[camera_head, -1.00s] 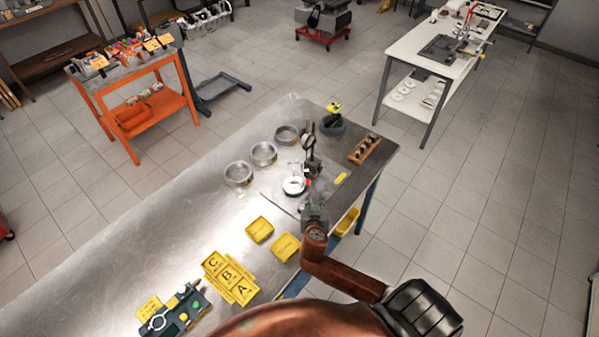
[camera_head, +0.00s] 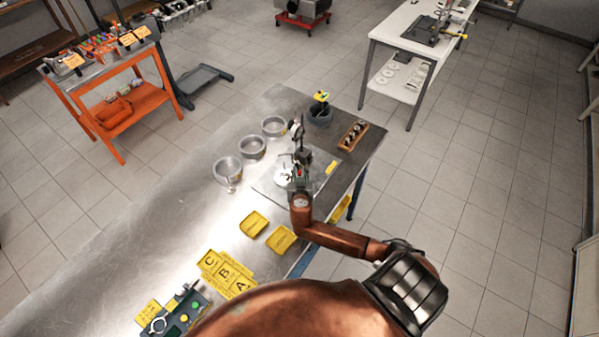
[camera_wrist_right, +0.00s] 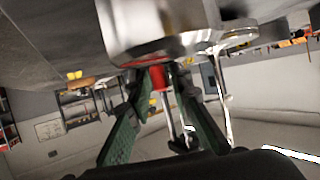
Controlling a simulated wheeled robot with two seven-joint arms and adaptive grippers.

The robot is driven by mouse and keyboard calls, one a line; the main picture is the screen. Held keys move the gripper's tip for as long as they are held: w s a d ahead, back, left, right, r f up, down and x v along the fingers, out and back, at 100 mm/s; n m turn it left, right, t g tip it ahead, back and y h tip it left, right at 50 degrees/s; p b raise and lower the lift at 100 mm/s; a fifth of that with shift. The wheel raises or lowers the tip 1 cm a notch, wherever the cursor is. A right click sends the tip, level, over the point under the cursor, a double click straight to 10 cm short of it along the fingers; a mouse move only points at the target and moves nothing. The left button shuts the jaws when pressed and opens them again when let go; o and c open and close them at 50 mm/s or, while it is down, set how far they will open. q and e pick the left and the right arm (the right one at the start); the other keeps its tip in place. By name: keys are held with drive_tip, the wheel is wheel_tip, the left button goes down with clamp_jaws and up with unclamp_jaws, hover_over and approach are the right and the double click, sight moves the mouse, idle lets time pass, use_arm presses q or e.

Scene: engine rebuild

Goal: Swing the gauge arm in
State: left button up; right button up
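The gauge stand (camera_head: 302,156) stands upright on a plate near the right end of the steel bench, with a round dial gauge (camera_head: 297,130) at its top. My right gripper (camera_head: 299,178) is low in front of the stand and hides part of it and of a pale round disc (camera_head: 282,174). In the right wrist view its two green fingers (camera_wrist_right: 160,92) are apart. A small red part (camera_wrist_right: 158,78) shows between the tips; contact is unclear. A large shiny metal piece (camera_wrist_right: 150,28) fills the top of that view. My left gripper is out of view.
Yellow trays (camera_head: 253,223), lettered cards (camera_head: 227,274) and a green-buttoned box (camera_head: 184,315) lie nearer. The bench's left middle is clear.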

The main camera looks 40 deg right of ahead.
drive_tip(key=shift+w, duration=0.1)
drive_tip(key=c, duration=0.4)
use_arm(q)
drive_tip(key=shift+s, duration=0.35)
use_arm(e)
clamp_jaws()
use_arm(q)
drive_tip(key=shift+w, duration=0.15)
